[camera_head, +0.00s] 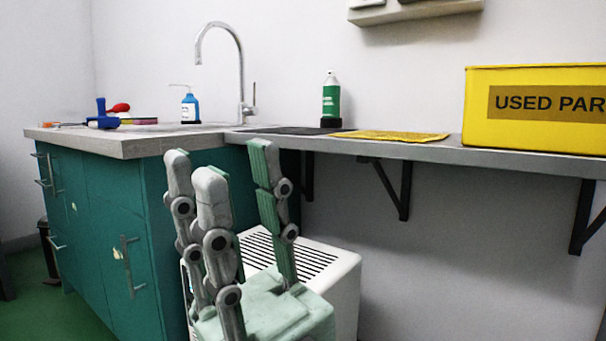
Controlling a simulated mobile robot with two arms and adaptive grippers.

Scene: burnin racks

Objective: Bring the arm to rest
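My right gripper (229,166) stands in the lower middle of the head view, with its grey and pale green fingers pointing up. Two fingers are on the left and one is on the right, spread apart with a clear gap between them. It is open and holds nothing. It appears in front of the teal cabinet (112,235) and a white slatted unit (345,290), and hides part of both. Most of the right arm is out of the picture. My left gripper is not in view.
A grey worktop (150,143) with a tap (241,75), blue bottle (190,107) and tools runs along the wall. A bracketed shelf (480,155) bears a green bottle (331,97), yellow mat (390,136) and yellow box (530,130). Space below the shelf at right looks free.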

